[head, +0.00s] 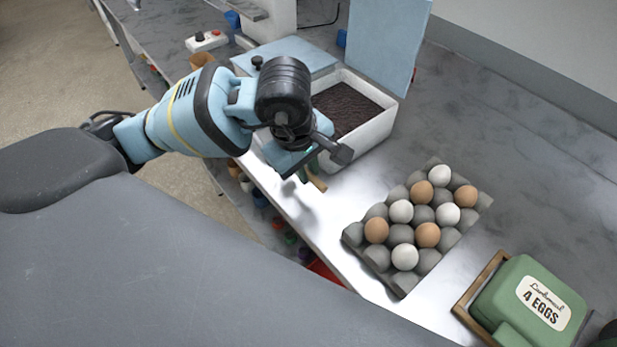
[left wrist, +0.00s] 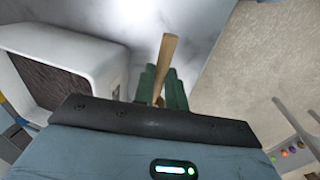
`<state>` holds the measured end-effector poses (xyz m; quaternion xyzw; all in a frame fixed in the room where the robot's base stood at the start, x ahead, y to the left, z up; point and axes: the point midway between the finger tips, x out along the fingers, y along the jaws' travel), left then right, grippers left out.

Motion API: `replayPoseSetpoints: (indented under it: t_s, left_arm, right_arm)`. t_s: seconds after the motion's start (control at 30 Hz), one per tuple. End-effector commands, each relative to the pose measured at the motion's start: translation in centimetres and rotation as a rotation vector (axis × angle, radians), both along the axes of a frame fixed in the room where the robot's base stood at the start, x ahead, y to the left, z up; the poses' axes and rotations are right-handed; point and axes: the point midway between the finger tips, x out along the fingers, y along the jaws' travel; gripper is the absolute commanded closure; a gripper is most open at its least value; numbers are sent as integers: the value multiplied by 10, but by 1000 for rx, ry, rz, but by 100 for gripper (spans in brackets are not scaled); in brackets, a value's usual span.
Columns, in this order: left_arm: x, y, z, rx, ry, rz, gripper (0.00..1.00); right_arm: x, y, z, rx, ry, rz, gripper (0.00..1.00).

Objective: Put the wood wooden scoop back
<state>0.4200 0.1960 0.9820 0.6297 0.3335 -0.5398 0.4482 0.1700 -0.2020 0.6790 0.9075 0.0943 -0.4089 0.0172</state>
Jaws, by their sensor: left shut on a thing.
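My left gripper (head: 308,172) is beside the near edge of the white bin, above the bright strip of worktop. In the left wrist view its green fingers (left wrist: 161,82) are shut on the wooden scoop (left wrist: 167,52), a pale narrow wooden piece. The scoop sticks out past the fingertips, tilted. In the head view only a small tan end of the scoop (head: 318,184) shows under the gripper; the rest is hidden.
The white bin (head: 372,128) of dark granules stands behind the gripper; it also shows in the left wrist view (left wrist: 108,52). An egg tray (head: 352,235) with brown and white eggs lies to the right. A green egg carton (head: 500,300) sits at the lower right. The worktop's front edge is close.

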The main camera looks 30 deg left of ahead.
Motion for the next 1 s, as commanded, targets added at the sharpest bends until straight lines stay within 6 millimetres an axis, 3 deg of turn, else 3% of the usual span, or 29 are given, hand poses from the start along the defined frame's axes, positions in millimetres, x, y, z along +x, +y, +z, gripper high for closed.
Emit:
replayPoseSetpoints:
  t_s: [0.3, 0.67, 0.7, 0.87, 1.0]
  left_arm:
    - [3, -3, -34, 0, -1, -1, 100]
    - [3, -2, -39, 1, 0, -1, 100]
    - [3, -2, -39, 1, 0, 0, 86]
    - [3, -2, -38, 1, -1, 0, 65]
    - [3, -2, -38, 1, -1, 0, 65]
  right_arm:
    - [3, 0, 5, 0, -10, 0, 64]
    - [1, 1, 3, 5, -5, -6, 64]
    - [1, 2, 3, 6, -5, -7, 64]
    - [2, 3, 4, 8, -6, -9, 64]
    - [2, 2, 4, 8, -6, -9, 64]
